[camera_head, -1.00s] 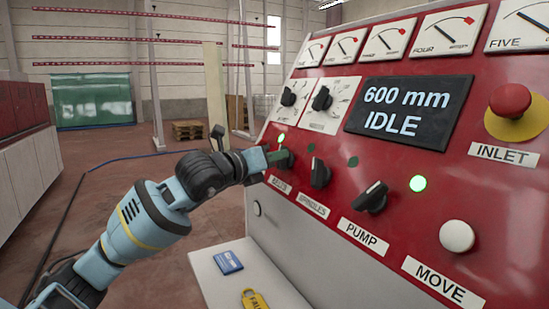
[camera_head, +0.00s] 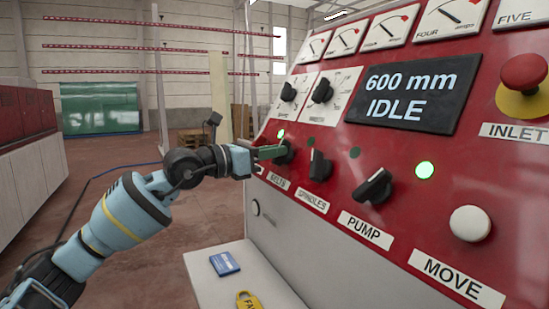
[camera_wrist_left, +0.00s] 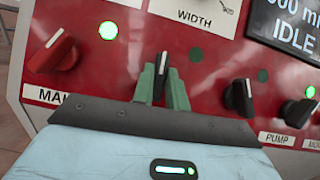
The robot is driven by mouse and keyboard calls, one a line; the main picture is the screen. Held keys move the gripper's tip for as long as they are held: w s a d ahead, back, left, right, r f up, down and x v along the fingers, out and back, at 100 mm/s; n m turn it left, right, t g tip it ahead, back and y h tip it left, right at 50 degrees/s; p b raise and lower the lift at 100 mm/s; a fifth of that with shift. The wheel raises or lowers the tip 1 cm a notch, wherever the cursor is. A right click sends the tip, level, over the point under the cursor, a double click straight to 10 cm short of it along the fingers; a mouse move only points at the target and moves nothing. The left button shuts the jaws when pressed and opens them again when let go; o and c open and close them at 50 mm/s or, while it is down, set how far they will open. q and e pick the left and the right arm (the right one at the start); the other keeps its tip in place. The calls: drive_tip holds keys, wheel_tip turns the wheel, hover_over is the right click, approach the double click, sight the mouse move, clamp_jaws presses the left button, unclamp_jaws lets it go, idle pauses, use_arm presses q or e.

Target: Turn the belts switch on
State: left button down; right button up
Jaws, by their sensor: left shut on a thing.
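The belts switch (camera_head: 286,151) is a black knob on the red panel, above the BELTS label, partly hidden by my left gripper (camera_head: 272,152) in the head view. In the left wrist view, the two green fingers (camera_wrist_left: 162,88) are shut on the belts switch (camera_wrist_left: 161,69), one on each side. Its pale pointer mark stands nearly upright in that view. The lamp up and right of it (camera_wrist_left: 196,55) is dark. My right gripper is in neither view.
The spindles switch (camera_head: 320,166) and pump switch (camera_head: 373,186) are close on the right. The red main switch (camera_wrist_left: 53,52) is on the left, with a lit green lamp (camera_wrist_left: 108,30). A shelf (camera_head: 205,280) below holds a blue card (camera_head: 225,264) and yellow tag (camera_head: 249,299).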

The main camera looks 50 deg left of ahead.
use_arm(q)
drive_tip(key=m+g+h, duration=0.1)
drive_tip(key=m+h, duration=0.1)
drive_tip(key=m, duration=0.1)
drive_tip(key=shift+a+r+m, duration=0.1)
drive_tip(key=shift+m, duration=0.2)
drive_tip(key=shift+m+g+h, duration=0.7)
drive_tip(key=shift+m+h, duration=0.4)
drive_tip(key=shift+m, duration=1.1)
drive_tip(key=shift+a, duration=0.1)
drive_tip(key=shift+m+g+h+p, duration=0.3)
drive_tip(key=shift+m+p, duration=0.05)
drive_tip(key=shift+m, duration=0.25)
drive_tip(key=c, duration=1.4)
unclamp_jaws()
drive_tip(key=shift+w, duration=0.1)
